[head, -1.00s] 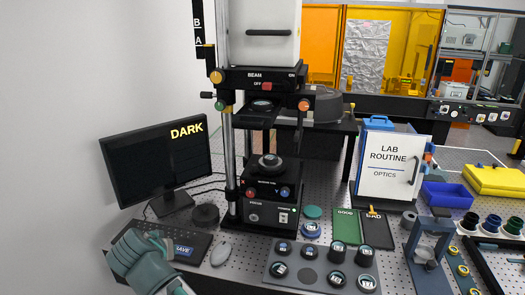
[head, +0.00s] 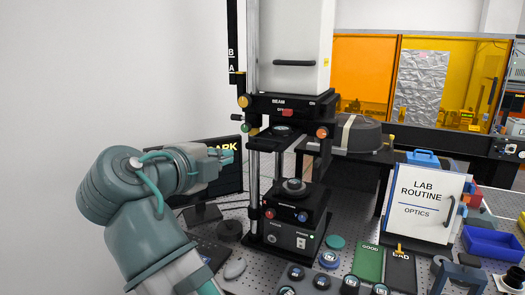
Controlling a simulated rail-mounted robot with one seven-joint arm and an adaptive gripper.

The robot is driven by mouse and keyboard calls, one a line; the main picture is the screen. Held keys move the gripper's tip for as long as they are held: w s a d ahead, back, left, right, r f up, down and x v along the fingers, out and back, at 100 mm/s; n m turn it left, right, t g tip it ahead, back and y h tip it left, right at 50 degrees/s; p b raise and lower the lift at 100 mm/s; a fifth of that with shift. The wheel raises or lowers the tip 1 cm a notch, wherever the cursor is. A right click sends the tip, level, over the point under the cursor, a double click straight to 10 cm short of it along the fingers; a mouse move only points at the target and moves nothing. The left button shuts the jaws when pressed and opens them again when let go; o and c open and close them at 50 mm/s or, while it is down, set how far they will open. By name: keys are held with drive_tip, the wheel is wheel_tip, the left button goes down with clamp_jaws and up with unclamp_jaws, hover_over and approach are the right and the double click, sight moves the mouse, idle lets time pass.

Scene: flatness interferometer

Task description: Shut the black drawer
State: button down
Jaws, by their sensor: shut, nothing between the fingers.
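The black drawer (head: 277,138) appears to be the flat black tray that sticks out under the BEAM panel of the tall instrument. A small round glass piece (head: 282,130) is on it. It stands out from the column, so it looks open. My gripper (head: 231,155) is shut and empty, left of the drawer and slightly lower in the head view, pointing right toward the instrument. It seems apart from the drawer, though the depth gap is hard to judge. My arm hides much of the dark monitor (head: 230,182).
The BEAM panel (head: 290,105) with its knobs is just above the drawer. The black base unit (head: 292,238) with a round stage (head: 293,186) stands below. The chrome post (head: 253,180) is close to my gripper. A mouse (head: 235,268) lies on the perforated bench.

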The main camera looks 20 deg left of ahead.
drive_tip(key=p, duration=0.7)
approach(258, 148)
drive_tip(key=shift+m, duration=0.4)
drive_tip(key=shift+x, duration=3.6)
